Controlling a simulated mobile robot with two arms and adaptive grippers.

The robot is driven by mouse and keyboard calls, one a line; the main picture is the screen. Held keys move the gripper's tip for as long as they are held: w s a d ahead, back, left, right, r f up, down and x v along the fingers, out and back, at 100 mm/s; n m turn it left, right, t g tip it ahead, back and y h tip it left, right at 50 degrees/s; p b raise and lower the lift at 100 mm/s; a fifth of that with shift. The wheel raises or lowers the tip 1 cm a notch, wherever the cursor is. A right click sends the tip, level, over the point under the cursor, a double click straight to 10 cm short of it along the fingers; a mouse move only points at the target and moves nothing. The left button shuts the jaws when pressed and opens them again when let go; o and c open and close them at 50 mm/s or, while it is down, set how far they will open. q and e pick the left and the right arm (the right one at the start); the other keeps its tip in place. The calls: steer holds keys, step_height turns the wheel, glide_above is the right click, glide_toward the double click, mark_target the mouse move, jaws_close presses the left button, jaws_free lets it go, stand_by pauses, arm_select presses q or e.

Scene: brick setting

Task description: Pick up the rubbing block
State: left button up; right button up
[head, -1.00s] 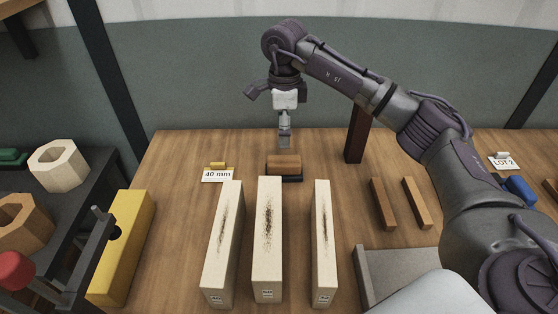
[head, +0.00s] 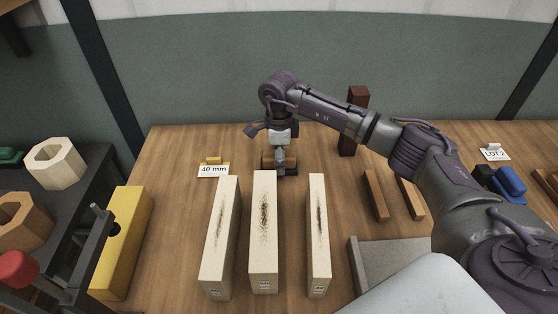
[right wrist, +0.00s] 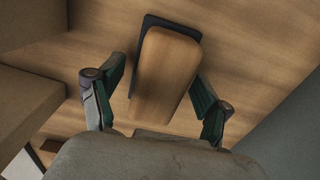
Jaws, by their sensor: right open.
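The rubbing block (head: 266,164) is a small wooden block on a dark base, on the table behind the three pale blocks. In the right wrist view its wooden top (right wrist: 165,75) lies between the two green-padded fingers. My right gripper (head: 279,170) is open, pointing down at the block and partly hiding it in the head view. My left gripper is not in view.
A "40 mm" card (head: 213,170) lies to the left, a dark red post (head: 356,125) stands at right behind. Two brown strips (head: 376,195) and a grey slab (head: 395,262) lie to the right.

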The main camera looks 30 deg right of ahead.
jaws_close()
step_height(320, 180, up, 10)
steer(key=shift+r+b, duration=0.1)
steer(key=shift+b, duration=0.4)
stand_by(0.3)
